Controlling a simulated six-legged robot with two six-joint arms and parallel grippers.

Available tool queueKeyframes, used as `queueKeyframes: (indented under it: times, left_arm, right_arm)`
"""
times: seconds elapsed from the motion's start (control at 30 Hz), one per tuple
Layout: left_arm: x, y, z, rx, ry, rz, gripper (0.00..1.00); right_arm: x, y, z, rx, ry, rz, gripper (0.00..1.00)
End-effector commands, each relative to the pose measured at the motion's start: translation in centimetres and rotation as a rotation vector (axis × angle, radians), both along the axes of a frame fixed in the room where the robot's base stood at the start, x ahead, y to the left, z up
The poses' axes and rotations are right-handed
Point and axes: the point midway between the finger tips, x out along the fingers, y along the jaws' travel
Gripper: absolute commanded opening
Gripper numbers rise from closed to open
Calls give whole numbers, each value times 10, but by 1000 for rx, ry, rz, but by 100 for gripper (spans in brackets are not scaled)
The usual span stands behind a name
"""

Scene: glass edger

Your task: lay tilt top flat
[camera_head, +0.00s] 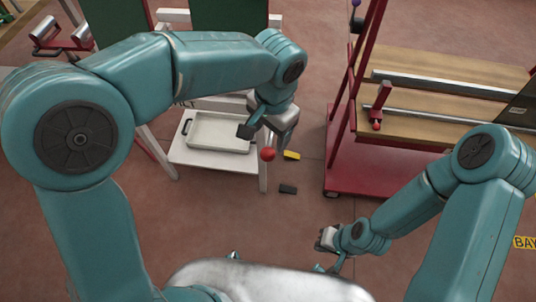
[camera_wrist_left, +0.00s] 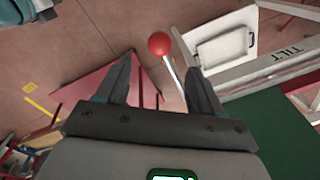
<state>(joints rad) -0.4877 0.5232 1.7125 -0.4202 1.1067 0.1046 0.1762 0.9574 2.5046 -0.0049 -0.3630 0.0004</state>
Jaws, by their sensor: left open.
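The tilt top shows as green panels (camera_head: 229,16) standing up from a white frame at the back in the head view. In the left wrist view its green surface (camera_wrist_left: 268,125) lies beside a white bar marked TILT. A red ball knob (camera_head: 268,154) on a thin pale rod shows just beyond my left gripper (camera_head: 267,134). In the left wrist view the knob (camera_wrist_left: 159,43) is just ahead of the open fingers (camera_wrist_left: 158,68); contact is not clear. My right gripper (camera_head: 327,240) is low at right centre, its fingers too small to read.
A white tray (camera_head: 218,146) sits on the lower shelf of the white stand. A red cart (camera_head: 383,174) with wooden shelves and metal bars stands at right. Red-brown floor separates stand and cart.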

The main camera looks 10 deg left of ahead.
Motion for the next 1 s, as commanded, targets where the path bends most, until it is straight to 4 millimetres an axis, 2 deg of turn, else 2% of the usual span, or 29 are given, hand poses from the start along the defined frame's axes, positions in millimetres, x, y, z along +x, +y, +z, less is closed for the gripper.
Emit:
queueKeyframes:
  times: [0.03, 0.3, 0.5, 0.67, 0.93, 0.97, 1.0]
  left_arm:
    - [-1, 1, -15, 3, 6, -1, 67]
    - [1, 5, -79, 1, 5, -1, 67]
    - [4, 6, -110, 2, 3, -2, 67]
    - [5, 6, -121, 0, 2, -2, 67]
    - [6, 7, -122, 0, -1, -2, 67]
    - [6, 7, -122, 0, -1, -2, 60]
    - [6, 7, -122, 0, 0, -2, 47]
  right_arm:
    - [0, 0, -2, 0, 0, 0, 0]
    - [0, 0, -6, 0, 0, 0, 0]
    - [0, 0, -8, 0, 0, 0, 0]
    - [0, 0, -8, 0, 0, 0, 0]
    - [0, 0, -8, 0, 0, 0, 0]
    - [0, 0, -8, 0, 0, 0, 0]
    - [0, 0, -8, 0, 0, 0, 0]
